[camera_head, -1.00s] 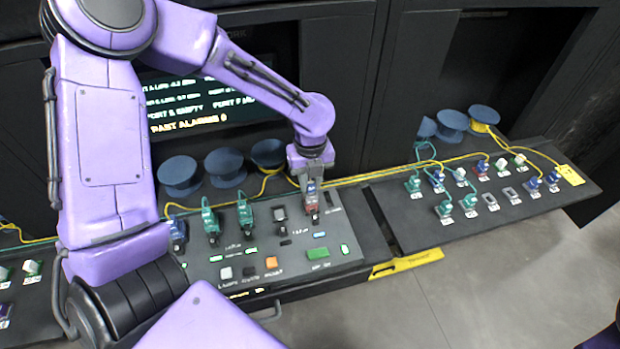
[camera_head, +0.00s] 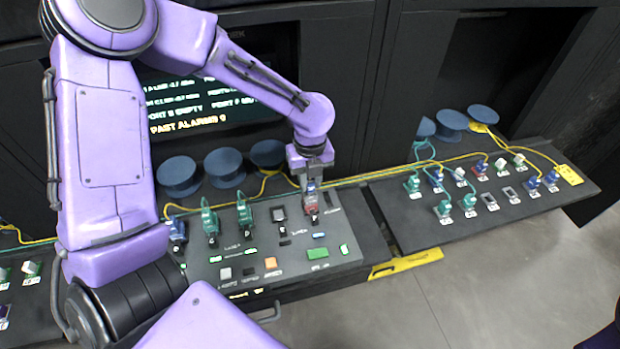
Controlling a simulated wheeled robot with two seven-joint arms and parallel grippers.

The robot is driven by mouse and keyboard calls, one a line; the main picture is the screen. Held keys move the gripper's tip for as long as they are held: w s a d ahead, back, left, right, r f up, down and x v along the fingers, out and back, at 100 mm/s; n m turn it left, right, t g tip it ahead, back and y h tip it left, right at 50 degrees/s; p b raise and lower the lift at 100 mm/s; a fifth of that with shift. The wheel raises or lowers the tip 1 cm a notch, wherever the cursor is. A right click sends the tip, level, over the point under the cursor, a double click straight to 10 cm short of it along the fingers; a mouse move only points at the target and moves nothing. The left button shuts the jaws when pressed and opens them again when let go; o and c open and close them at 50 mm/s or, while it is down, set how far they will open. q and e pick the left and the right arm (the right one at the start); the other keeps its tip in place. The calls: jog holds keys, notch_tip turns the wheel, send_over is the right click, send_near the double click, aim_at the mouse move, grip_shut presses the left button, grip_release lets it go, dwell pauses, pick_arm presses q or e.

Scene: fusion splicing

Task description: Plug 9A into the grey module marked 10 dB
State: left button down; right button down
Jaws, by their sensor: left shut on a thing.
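My left gripper (camera_head: 312,182) comes down over the right part of the sloped console. It is shut on a plug with a blue top and a red lower part (camera_head: 311,201), held upright at the console face. The gripper partly hides the plug's top, and I cannot tell whether its lower end is seated. A dark grey block (camera_head: 279,213) stands just left of it on the console. I cannot read 9A or 10 dB on anything. My right gripper is not in view.
Two green plugs (camera_head: 210,222) and a blue plug (camera_head: 177,231) stand on the console (camera_head: 216,257) to the left. Blue spools (camera_head: 180,177) are behind. A shelf (camera_head: 408,234) at right carries several plugs and grey frames (camera_head: 490,201). Yellow cables run behind the gripper.

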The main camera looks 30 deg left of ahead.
pick_arm(q)
jog(key=shift+f, duration=0.55)
dwell(0.4)
jog(key=c, duration=0.9)
grip_release()
jog(key=shift+o, duration=0.2)
notch_tip(320, 180, up, 10)
jog(key=shift+r+b, duration=0.15)
jog(key=shift+b, duration=0.75)
jog(key=shift+r, duration=0.15)
